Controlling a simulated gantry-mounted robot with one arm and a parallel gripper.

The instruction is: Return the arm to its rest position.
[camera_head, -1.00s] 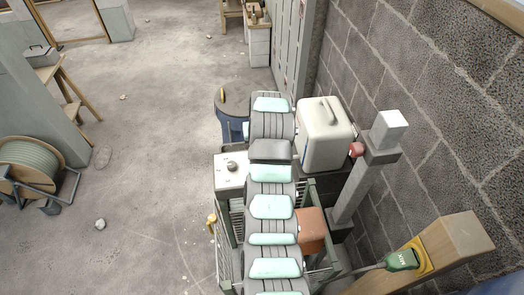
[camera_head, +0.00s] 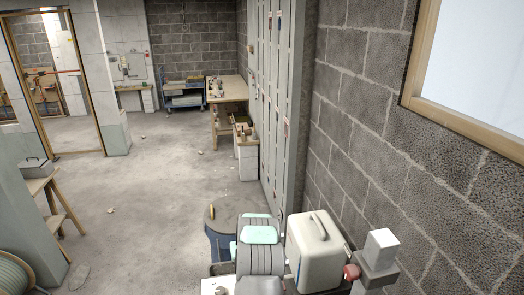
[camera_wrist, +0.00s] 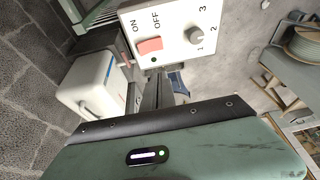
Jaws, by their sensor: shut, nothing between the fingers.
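My arm, made of grey segments with mint pads, rises from the bottom of the head view. My gripper does not show clearly there. In the wrist view my green wrist housing fills the bottom, and my gripper (camera_wrist: 160,88) shows beyond its dark edge, small and partly hidden, shut with nothing held. Just past it is a white control box (camera_wrist: 203,42) with a red ON/OFF switch (camera_wrist: 149,45), a green dot and a knob (camera_wrist: 195,35) marked 1, 2, 3.
A beige canister (camera_head: 316,252) stands right of my arm, close to the block wall (camera_head: 440,150). A workbench (camera_head: 229,88) and trolley (camera_head: 184,98) are at the back. Open floor (camera_head: 150,190) lies left.

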